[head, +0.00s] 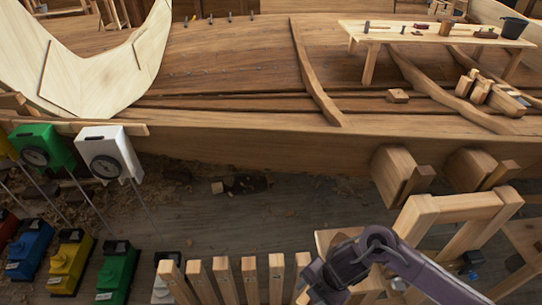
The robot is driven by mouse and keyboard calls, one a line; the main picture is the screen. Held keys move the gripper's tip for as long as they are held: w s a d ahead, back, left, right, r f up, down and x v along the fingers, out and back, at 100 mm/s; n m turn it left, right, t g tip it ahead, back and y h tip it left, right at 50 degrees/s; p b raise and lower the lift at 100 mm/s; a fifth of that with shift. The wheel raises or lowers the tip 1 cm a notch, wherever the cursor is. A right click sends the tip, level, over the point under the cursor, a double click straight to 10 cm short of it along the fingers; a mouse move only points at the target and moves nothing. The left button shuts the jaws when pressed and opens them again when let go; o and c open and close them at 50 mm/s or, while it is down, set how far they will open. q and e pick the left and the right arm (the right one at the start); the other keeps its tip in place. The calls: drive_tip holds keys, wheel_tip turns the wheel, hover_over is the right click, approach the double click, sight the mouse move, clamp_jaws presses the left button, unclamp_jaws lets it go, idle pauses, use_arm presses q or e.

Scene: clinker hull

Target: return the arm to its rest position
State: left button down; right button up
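My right arm (425,272), purple-grey, comes in from the bottom right and bends at a joint in front of a wooden trestle. Its dark end part (338,270) hangs low near the bottom edge, just right of a row of upright wooden slats (249,278). I cannot make out its fingers or anything held in them. My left arm and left gripper are not in view.
The wooden trestle (455,208) stands close behind my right arm. Coloured boxes, including a green one (117,272), and dial gauges (108,155) fill the left. Shavings litter the floor between.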

drive_tip(key=w+a+r+m+t, duration=0.2)
drive_tip(key=a+r+m+t, duration=0.4)
drive_tip(key=r+m, duration=0.4)
drive_tip(key=s+d+r+m+g+h, duration=0.1)
drive_tip(key=s+d+m+g+h, duration=0.1)
drive_tip(key=s+d+m, duration=0.4)
drive_tip(key=s+d+r+m+g+h, duration=0.1)
drive_tip(key=s+d+r+m, duration=0.15)
drive_tip(key=d+m, duration=0.7)
wheel_tip(320, 180, down, 32)
drive_tip(key=s+n+g, duration=0.1)
drive_tip(key=s, duration=0.2)
drive_tip(key=s+d+f+g, duration=0.1)
drive_tip(key=s+d+f, duration=0.2)
drive_tip(key=s+f, duration=1.4)
drive_tip(key=shift+s+d+g+h, duration=0.2)
drive_tip(key=shift+s+g+h, duration=0.1)
drive_tip(key=shift+s, duration=0.4)
drive_tip(key=shift+n, duration=0.25)
